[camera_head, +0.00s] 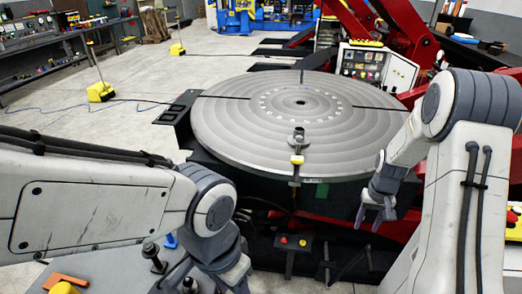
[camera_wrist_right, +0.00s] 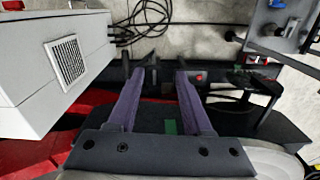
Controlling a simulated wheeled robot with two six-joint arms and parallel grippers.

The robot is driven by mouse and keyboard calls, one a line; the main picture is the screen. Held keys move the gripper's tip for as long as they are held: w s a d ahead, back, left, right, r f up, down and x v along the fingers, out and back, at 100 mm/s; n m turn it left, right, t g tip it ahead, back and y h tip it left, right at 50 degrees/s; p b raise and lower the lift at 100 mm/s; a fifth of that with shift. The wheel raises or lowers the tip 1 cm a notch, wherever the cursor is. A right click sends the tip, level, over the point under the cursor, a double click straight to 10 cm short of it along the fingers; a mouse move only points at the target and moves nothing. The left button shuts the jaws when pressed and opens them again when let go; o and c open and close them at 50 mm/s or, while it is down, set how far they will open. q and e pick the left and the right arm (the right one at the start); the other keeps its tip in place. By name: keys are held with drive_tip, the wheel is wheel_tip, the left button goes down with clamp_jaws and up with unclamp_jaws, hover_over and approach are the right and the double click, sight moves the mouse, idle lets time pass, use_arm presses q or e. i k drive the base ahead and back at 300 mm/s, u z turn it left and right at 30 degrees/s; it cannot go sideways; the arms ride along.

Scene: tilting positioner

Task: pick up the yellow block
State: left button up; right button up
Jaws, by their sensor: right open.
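A yellow block-like piece (camera_head: 62,288) shows at the bottom left of the head view, on a grey surface beside an orange piece, partly cut off by the frame edge. My right gripper (camera_head: 372,216) hangs with its fingers down beside the front right of the round turntable. In the right wrist view its two fingers (camera_wrist_right: 160,80) are apart with nothing between them. My left arm reaches in from the left above the grey surface; its gripper fingers are out of the frame.
The large grey turntable (camera_head: 300,105) fills the middle, with a yellow-marked clamp (camera_head: 297,160) at its front edge. Red machine arms and a control box (camera_head: 375,66) stand behind it. Dark knobbed pieces (camera_head: 152,257) stand on the grey surface (camera_head: 110,275) near my left arm.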

sight(296, 159)
drive_tip(key=u, duration=0.25)
drive_tip(key=i, duration=1.5)
drive_tip(key=z, duration=0.1)
